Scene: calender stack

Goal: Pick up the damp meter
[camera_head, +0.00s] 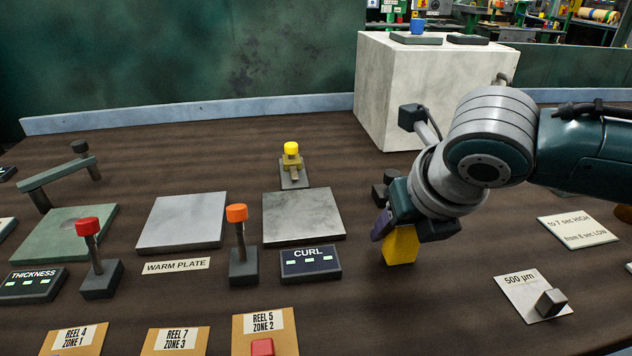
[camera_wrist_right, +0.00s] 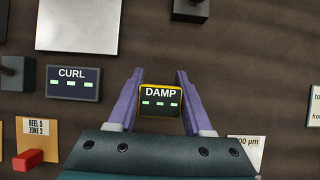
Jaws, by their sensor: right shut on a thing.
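The damp meter (camera_wrist_right: 160,101) is a small block with a dark face lettered DAMP and a yellow rim. In the head view its yellow body (camera_head: 400,246) shows under my right gripper (camera_head: 385,228). In the right wrist view the purple fingers of my right gripper (camera_wrist_right: 160,92) stand on either side of the meter, shut on it. Its face is hidden in the head view, and I cannot tell whether it touches the table. My left gripper is not in view.
The CURL meter (camera_head: 310,263) and a grey plate (camera_head: 303,216) lie left of my right gripper. A 500 µm card (camera_head: 522,291) with a small metal block lies to the right. A pale block (camera_head: 385,90) stands behind. Levers with orange (camera_head: 237,213) and red (camera_head: 88,227) knobs stand further left.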

